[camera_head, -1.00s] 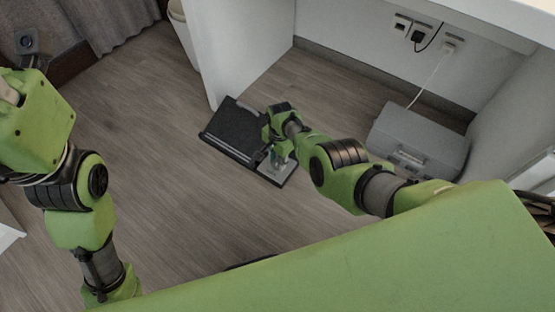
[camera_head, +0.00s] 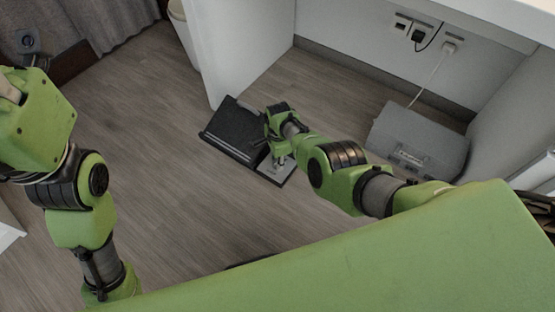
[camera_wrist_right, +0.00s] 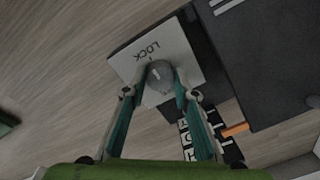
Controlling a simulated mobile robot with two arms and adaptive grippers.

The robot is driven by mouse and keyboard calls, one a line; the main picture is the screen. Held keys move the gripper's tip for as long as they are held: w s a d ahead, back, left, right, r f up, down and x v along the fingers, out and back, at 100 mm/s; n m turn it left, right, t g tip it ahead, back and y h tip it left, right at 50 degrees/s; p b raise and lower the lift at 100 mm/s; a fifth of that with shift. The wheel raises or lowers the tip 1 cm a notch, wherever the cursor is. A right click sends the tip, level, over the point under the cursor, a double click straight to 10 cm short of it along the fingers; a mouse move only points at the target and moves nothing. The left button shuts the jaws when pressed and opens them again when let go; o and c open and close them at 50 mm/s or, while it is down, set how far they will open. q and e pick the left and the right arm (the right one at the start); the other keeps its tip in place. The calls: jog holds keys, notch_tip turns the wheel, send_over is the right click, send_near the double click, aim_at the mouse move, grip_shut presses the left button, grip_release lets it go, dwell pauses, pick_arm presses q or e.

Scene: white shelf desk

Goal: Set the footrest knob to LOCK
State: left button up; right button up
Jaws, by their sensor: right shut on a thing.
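The footrest (camera_head: 236,128) is a dark pad on the floor, tilted, with its upper edge raised. A light plate (camera_head: 278,172) with the knob sits at its lower right end. In the right wrist view, the plate (camera_wrist_right: 184,46) bears the word LOCK and a short line beside it. The grey rounded knob (camera_wrist_right: 160,74) sits just below that word, between my fingertips. My right gripper (camera_wrist_right: 161,82) is shut on the knob; it also shows in the head view (camera_head: 280,150). The knob's own pointer is hard to make out.
A grey case (camera_head: 418,142) lies on the floor at the right, near the wall with sockets (camera_head: 420,33). A white panel (camera_head: 235,50) stands just behind the footrest. Bare wooden floor (camera_head: 150,150) lies left of the footrest.

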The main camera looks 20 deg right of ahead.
jog(key=o, duration=1)
jog(key=shift+o, duration=0.5)
jog(key=shift+r, duration=0.6)
notch_tip(320, 180, up, 11)
jog(key=shift+s+f, duration=0.15)
jog(key=shift+s, duration=0.2)
